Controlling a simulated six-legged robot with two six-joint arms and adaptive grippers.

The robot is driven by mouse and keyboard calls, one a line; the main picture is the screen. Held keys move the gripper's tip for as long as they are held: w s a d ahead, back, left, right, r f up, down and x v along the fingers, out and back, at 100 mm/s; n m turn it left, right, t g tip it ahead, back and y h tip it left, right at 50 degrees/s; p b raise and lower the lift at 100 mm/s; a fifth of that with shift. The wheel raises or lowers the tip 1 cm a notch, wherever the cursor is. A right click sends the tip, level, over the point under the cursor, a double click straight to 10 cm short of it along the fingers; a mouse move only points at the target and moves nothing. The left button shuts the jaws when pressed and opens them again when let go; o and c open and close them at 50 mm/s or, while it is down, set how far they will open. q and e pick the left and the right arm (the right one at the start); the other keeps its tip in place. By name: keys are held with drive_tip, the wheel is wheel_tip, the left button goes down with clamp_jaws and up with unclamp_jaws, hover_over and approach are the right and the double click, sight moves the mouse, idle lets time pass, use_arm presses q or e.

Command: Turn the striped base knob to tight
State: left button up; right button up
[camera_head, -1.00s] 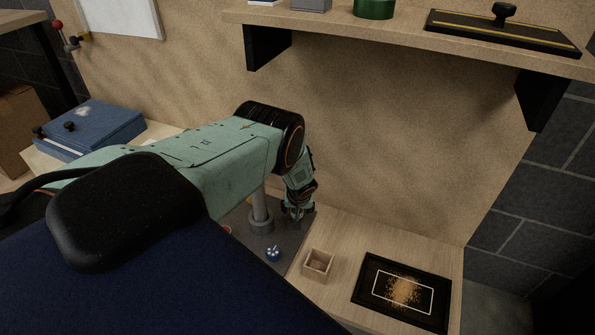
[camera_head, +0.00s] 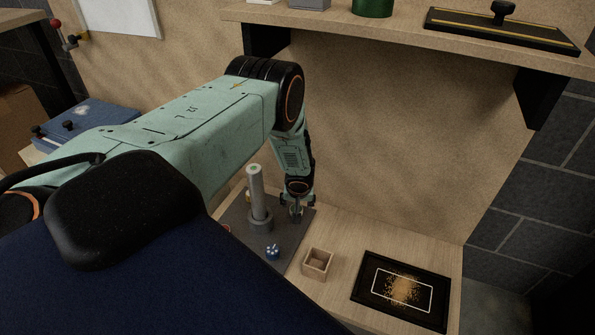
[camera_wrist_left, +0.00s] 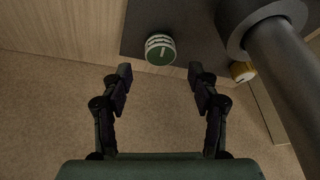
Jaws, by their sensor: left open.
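A round green knob with white stripes (camera_wrist_left: 160,49) sits on a dark grey base plate (camera_wrist_left: 190,25) in the left wrist view, with a pale mark on its top. My left gripper (camera_wrist_left: 160,73) is open, its two fingers apart and short of the knob, one to each side of its line. Nothing is between the fingers. In the head view the left gripper (camera_head: 296,208) points down over the right back part of the grey plate (camera_head: 290,240), beside a grey upright post (camera_head: 257,195). The striped knob cannot be made out there. My right gripper is not in view.
A yellow knob (camera_wrist_left: 242,71) sits by the post. A small wooden box (camera_head: 318,263) and a black framed tray (camera_head: 403,290) stand to the right. A shelf (camera_head: 420,40) hangs above.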

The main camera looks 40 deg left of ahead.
use_arm(q)
drive_tip(key=shift+v, duration=1.3)
